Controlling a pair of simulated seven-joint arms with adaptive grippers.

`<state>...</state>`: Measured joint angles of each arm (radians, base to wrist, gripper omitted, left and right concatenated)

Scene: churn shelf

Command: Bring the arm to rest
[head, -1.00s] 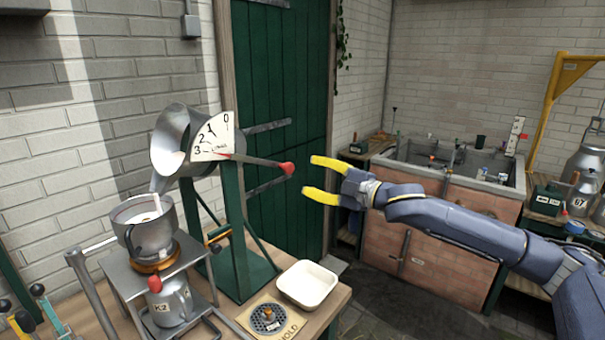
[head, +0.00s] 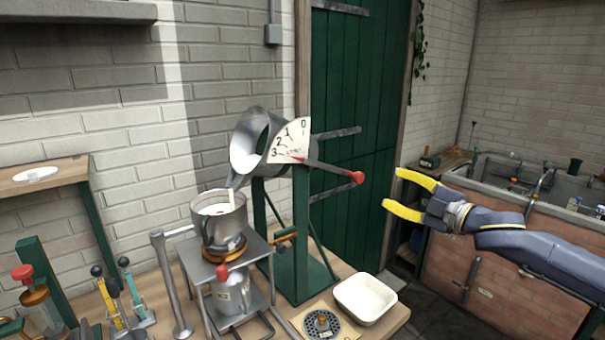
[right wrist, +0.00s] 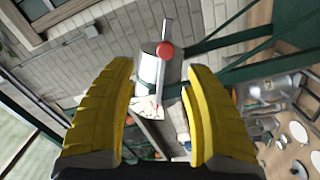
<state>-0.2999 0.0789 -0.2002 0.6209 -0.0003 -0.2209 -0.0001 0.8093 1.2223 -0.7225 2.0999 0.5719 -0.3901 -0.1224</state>
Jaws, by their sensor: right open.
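My right gripper (head: 398,192) has yellow fingers, open and empty, and stands to the right of the lever's red knob (head: 359,178) in the head view. In the right wrist view the open fingers (right wrist: 162,120) frame the red knob (right wrist: 165,49) with nothing between them. The lever belongs to a tilted metal churn (head: 258,140) on a green stand, with a white dial (head: 291,143) marked 0 to 3. White liquid runs from the churn's spout into a metal pot (head: 219,222) below. My left gripper is not in view.
A white tray (head: 365,299) and a round drain-like plate (head: 322,323) lie on the bench's right end. Hand tools (head: 130,295) stand at lower left. A brick sink (head: 500,262) is behind my right arm. The air around the gripper looks clear.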

